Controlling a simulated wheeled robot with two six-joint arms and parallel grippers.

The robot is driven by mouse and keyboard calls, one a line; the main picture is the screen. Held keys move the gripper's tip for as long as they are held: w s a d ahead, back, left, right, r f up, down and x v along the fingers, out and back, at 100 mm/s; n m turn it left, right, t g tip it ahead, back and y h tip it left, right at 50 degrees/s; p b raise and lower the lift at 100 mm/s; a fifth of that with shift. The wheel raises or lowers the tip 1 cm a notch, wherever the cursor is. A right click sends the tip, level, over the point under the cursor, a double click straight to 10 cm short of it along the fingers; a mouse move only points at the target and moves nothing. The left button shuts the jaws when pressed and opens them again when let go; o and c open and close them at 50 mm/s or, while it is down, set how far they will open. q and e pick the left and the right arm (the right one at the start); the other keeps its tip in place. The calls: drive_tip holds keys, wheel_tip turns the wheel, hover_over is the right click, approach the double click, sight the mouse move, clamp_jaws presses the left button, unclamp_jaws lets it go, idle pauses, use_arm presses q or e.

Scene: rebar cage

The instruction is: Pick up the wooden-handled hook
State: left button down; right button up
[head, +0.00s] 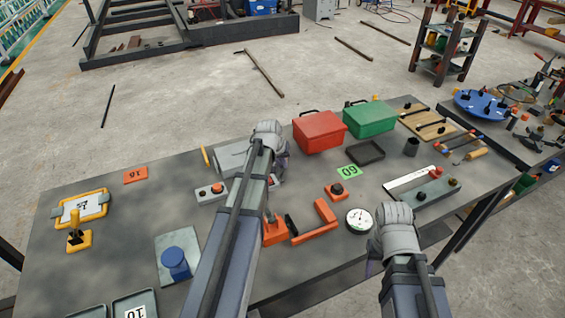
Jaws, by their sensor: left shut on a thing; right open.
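I cannot clearly make out the wooden-handled hook. A short tan handle-like piece (477,153) lies near the table's right end, and a thin yellow-orange stick (205,157) lies near the far edge on the left; I cannot tell whether either is the hook. My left gripper (279,168) is low over the middle of the table, right of a grey case. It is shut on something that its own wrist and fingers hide. My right gripper (373,262) is open near the front edge, just right of a round dial gauge (359,219).
A red toolbox (320,132) and a green toolbox (370,119) stand at the back. A dark tray (365,153), an orange clamp-like tool (318,222) and a grey bar (436,193) lie nearby. A blue-knobbed plate (178,255) is at left. Some bare tabletop lies between items.

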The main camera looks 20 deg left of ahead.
wheel_tip(320, 180, up, 9)
drive_tip(key=p, duration=0.8)
drive_tip(key=shift+r+p, duration=0.15)
drive_tip(key=shift+p, duration=0.2)
